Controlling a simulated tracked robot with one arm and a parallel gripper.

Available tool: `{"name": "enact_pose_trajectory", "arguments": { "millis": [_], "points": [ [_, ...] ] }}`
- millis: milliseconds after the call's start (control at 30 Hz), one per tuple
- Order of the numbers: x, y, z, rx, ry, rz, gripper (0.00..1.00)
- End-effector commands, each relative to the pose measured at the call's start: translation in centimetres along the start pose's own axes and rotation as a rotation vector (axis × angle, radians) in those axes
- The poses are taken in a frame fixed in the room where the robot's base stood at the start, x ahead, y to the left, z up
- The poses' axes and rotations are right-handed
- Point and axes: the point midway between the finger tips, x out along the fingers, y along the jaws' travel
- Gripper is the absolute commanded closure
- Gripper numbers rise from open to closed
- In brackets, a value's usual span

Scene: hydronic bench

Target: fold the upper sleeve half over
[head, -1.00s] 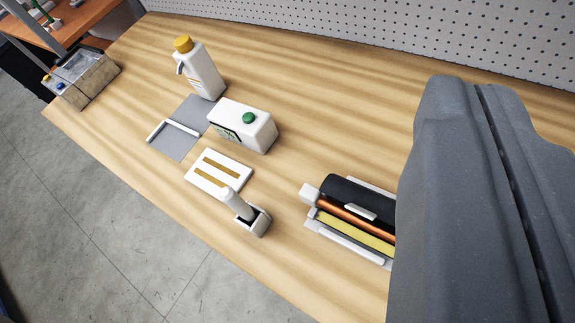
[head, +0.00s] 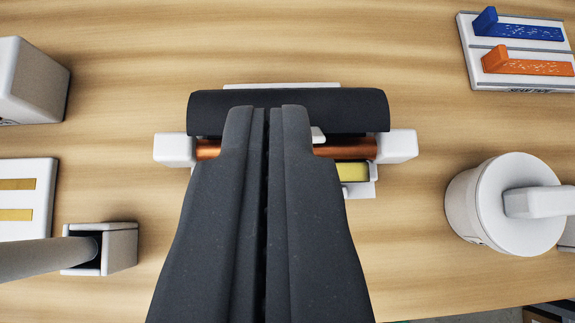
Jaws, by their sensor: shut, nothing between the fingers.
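The upper sleeve half (head: 288,100), a black curved shell, lies open along the far side of the copper pipe (head: 350,149). The pipe runs left to right between two white end blocks (head: 398,147). A yellow strip (head: 352,172), apparently the inside of the other sleeve half, shows on the near side of the pipe. My gripper (head: 266,112) is shut and empty. Its fingertips overlap the middle of the black half in the picture; I cannot tell whether they touch it. The fingers hide the middle of the pipe and most of the yellow strip.
A white round container with a handle (head: 504,205) stands at right. A board with blue and orange pieces (head: 482,78) is at far right. At left are a white box (head: 28,82), a white plate with yellow strips (head: 40,170) and a holder with a grey rod (head: 118,246).

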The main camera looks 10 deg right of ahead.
Motion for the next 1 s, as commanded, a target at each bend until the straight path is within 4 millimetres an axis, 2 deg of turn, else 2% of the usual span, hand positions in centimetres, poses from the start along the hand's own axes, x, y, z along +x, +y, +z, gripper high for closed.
{"name": "enact_pose_trajectory", "arguments": {
  "millis": [300, 700, 1000],
  "points": [
    [4.8, 0.1, 0.1, 0.004, 0.001, 0.001, 1.0],
    [9.4, 0.1, 0.0, 0.003, 0.001, 0.0, 1.0],
    [8.4, 0.1, 2.6, 0.003, 0.001, -0.001, 1.0]
  ]
}}
